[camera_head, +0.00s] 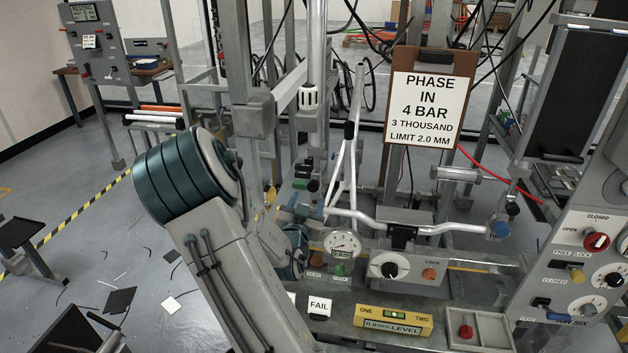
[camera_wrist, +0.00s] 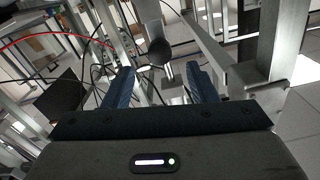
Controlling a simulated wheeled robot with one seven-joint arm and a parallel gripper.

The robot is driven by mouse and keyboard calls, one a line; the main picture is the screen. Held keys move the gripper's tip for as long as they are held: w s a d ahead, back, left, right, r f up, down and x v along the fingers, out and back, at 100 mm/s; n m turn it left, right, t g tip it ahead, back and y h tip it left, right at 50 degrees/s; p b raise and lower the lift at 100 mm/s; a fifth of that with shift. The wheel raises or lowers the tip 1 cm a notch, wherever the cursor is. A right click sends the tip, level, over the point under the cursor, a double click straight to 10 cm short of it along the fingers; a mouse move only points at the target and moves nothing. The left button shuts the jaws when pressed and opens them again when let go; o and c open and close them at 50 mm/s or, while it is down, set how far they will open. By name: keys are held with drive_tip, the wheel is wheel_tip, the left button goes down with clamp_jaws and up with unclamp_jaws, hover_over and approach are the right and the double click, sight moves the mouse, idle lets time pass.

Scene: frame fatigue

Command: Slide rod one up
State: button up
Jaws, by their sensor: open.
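My gripper (camera_wrist: 159,69) is open, with its two blue fingers apart in the wrist view. A dark round knob (camera_wrist: 160,51) on a short metal stem shows beyond and between the fingertips. I cannot tell whether the fingers reach around it, and nothing is clearly held. In the head view, a bright vertical rod (camera_head: 317,45) comes down to a slotted end above the bench. No label on it shows that it is rod one. A yellow level box (camera_head: 392,320) marked ONE and TWO lies on the front ledge.
Metal uprights and a white bicycle frame (camera_head: 345,172) crowd the space around my arm. A clipboard sign (camera_head: 428,105) reads "limit 2.0 mm". A round gauge (camera_head: 342,244) and a lock knob (camera_head: 390,269) sit on the bench front. A control panel (camera_head: 580,265) stands at the right.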

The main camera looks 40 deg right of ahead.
sight(312, 188)
drive_tip(key=p+x, duration=0.2)
drive_tip(key=x, duration=0.7)
drive_tip(key=shift+w+d, duration=0.2)
drive_tip(key=shift+d, duration=0.05)
